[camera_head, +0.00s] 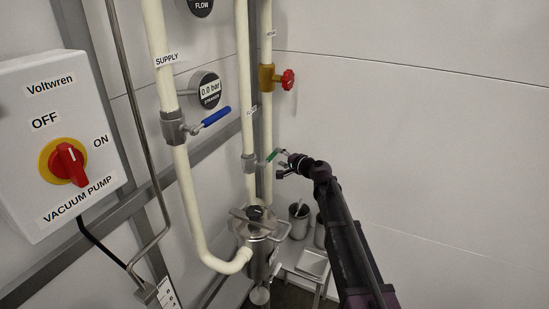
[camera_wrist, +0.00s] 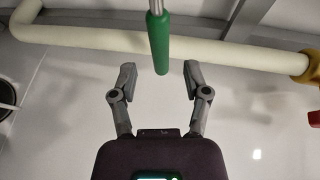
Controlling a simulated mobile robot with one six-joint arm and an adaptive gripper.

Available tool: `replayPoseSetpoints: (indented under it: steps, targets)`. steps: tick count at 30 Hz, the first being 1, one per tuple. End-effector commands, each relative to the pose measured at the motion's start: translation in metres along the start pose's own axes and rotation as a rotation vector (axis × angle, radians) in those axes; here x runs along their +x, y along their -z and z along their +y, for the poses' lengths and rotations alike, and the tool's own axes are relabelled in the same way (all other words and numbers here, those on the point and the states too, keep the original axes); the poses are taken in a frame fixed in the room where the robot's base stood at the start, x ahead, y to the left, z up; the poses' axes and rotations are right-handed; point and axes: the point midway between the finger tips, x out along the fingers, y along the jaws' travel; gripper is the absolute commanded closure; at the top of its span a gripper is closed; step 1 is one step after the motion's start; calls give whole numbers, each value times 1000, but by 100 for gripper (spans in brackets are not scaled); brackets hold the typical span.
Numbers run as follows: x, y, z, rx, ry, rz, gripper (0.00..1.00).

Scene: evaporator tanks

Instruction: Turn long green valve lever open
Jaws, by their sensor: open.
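The green valve lever (camera_head: 272,155) sticks out to the right from a metal valve (camera_head: 249,162) on a cream pipe in the head view. In the wrist view the green lever (camera_wrist: 158,42) comes down from the top, its rounded end between the tips of my gripper (camera_wrist: 157,82). The fingers are open on either side of the lever's end, with a gap at each side. In the head view my gripper (camera_head: 284,163) is at the lever's free end, partly hidden by my wrist.
A blue lever (camera_head: 216,117) is on the supply pipe to the left, and a red knob (camera_head: 287,79) is above. A vacuum pump switch box (camera_head: 62,140) is at far left. A metal tank (camera_head: 262,250) and small table (camera_head: 305,272) are below. The right wall is clear.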

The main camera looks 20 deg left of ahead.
Motion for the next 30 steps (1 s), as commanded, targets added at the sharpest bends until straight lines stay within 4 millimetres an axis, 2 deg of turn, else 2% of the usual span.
replayPoseSetpoints:
  steps: [1,3,9,23,29,30]
  targets:
    - [11,1,1,0,0,-1,39]
    - [20,0,1,0,0,-2,39]
    - [38,0,0,0,0,-1,39]
    - [44,-1,0,0,0,-1,39]
    - [44,-1,0,0,0,-2,96]
    - [44,-1,0,0,0,-2,100]
